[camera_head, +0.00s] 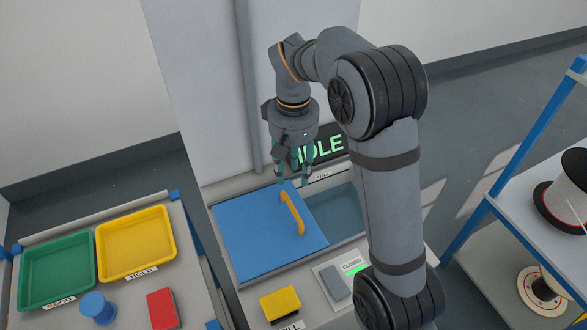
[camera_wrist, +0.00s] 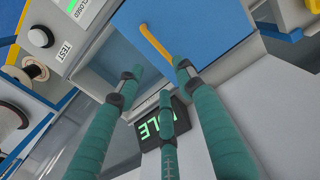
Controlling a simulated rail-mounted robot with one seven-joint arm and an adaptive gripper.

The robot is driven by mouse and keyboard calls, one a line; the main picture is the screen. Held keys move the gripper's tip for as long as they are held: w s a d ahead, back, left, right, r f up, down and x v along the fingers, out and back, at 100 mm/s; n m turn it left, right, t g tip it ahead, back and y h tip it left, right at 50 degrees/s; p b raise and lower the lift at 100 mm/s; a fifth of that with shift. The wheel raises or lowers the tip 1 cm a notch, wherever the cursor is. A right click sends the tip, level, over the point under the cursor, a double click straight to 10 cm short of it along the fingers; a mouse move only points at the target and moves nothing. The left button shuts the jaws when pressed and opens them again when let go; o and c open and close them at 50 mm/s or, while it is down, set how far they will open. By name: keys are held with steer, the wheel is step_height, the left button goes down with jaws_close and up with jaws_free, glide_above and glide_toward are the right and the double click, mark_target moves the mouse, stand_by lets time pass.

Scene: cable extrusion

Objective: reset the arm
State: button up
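My arm reaches up and bends over toward the machine's worktop. My gripper (camera_head: 293,178) hangs fingers down above the far edge of the blue lid, near the "IDLE" display. In the wrist view its teal fingers (camera_wrist: 155,85) are spread apart with nothing between them. The blue lid (camera_head: 255,235) has a yellow handle (camera_head: 292,212), which also shows in the wrist view (camera_wrist: 157,42). My gripper appears apart from the handle.
A green tray (camera_head: 57,300) and a yellow tray (camera_head: 137,274) sit on the left table with a blue spool (camera_head: 97,307) and red block (camera_head: 162,309). A yellow block (camera_head: 280,304) and a panel reading "CLOSED" (camera_head: 335,282) are in front. A blue-framed shelf (camera_head: 510,165) with spools stands right.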

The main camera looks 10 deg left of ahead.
mark_target(293, 206)
stand_by(0.4)
step_height(293, 206, down, 12)
steer(key=shift+f, duration=0.15)
steer(key=shift+w+d, duration=0.15)
steer(key=shift+w, duration=0.05)
steer(key=shift+w+d, duration=0.2)
steer(key=shift+d, duration=0.2)
steer(key=shift+a, duration=0.1)
